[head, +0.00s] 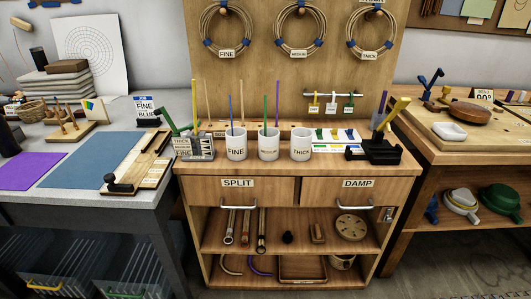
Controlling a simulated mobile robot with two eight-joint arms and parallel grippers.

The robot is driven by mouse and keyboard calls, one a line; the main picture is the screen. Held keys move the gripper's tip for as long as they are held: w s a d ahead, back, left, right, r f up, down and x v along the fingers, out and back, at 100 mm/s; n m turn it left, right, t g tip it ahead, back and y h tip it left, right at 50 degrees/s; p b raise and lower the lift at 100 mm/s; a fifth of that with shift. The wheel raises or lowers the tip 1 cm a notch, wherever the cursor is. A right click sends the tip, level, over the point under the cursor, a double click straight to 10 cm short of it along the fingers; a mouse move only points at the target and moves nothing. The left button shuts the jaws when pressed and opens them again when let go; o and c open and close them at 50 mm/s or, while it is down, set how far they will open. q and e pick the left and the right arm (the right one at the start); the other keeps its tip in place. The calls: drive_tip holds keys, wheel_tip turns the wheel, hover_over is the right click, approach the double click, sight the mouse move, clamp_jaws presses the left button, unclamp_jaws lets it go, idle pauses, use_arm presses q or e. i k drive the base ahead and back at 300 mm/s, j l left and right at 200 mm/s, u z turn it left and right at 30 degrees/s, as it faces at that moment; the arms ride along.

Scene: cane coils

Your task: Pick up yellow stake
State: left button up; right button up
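A thin yellow stake (195,102) stands upright at the left end of the cabinet top, behind a small grey gauge block (196,147). Its lower end is hidden, so I cannot tell what holds it. A tan stake (210,102) stands just right of it. Three white cups labelled FINE (236,146), an unreadable middle label (268,147) and THICK (301,147) stand in a row to the right. A blue stake (230,110) rises at the FINE cup, and green (265,110) and purple (278,102) stakes at the middle cup. Neither gripper is in view.
A black clamp tool with a yellow handle (396,110) stands at the cabinet's right end. A green-handled tool (167,118) is near the left end. Cane coils (228,52) hang on the board behind. Benches flank the cabinet, the left with a blue mat (90,160).

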sight(194, 81)
drive_tip(key=i+l, duration=0.75)
drive_tip(key=i, duration=0.25)
drive_tip(key=i+u, duration=0.1)
drive_tip(key=u, duration=0.4)
drive_tip(key=l+u, duration=0.15)
drive_tip(key=u, duration=0.35)
drive_tip(key=i+l+u, duration=0.1)
drive_tip(key=u, duration=0.4)
